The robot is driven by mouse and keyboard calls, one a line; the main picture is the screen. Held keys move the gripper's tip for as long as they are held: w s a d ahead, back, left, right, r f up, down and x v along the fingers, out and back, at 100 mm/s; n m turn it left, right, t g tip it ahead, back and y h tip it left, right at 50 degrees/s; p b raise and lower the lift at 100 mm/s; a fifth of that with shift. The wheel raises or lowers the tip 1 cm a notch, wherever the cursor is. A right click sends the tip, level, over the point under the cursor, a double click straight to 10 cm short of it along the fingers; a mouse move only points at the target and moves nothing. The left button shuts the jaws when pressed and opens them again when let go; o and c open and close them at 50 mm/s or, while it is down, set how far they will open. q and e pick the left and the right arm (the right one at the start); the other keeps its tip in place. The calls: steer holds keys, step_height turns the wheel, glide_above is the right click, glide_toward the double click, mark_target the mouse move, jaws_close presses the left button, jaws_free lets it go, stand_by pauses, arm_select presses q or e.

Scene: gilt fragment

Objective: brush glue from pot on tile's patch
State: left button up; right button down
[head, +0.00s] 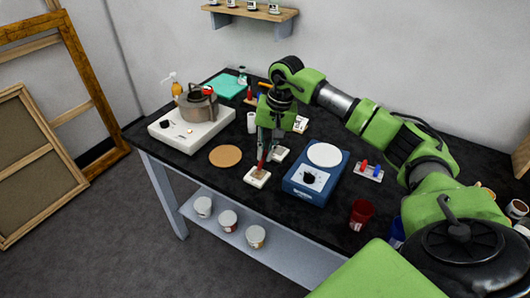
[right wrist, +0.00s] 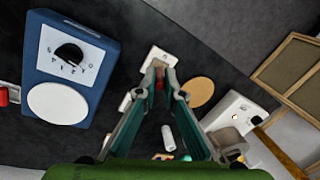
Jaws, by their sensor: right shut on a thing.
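My right gripper (head: 266,148) points down above the near part of the table and is shut on a thin red brush (head: 263,160). The brush's lower end is over the small white tile (head: 250,178) with its brownish patch (head: 258,174); I cannot tell whether it touches. In the right wrist view my gripper (right wrist: 160,72) has a bit of red between its fingertips, and the tile (right wrist: 152,55) lies just beyond them. A grey-brown metal pot (head: 198,110) stands on the white hot plate (head: 178,135) at the left. Its inside is hidden. My left gripper is not in view.
A round cork mat (head: 225,156) lies left of the tile. Another pale block (head: 279,154) lies behind the tile. A red cup (head: 360,215) stands at the near right.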

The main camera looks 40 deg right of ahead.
steer(key=shift+s+a+f+b, duration=0.1)
steer(key=shift+s+a+b, duration=0.1)
steer(key=shift+a+b, duration=0.25)
stand_by(1.5)
step_height(320, 180, up, 6)
steer(key=p, duration=0.3)
stand_by(0.5)
step_height(320, 180, up, 3)
steer(key=shift+r+p, duration=0.1)
steer(key=shift+p, duration=0.95)
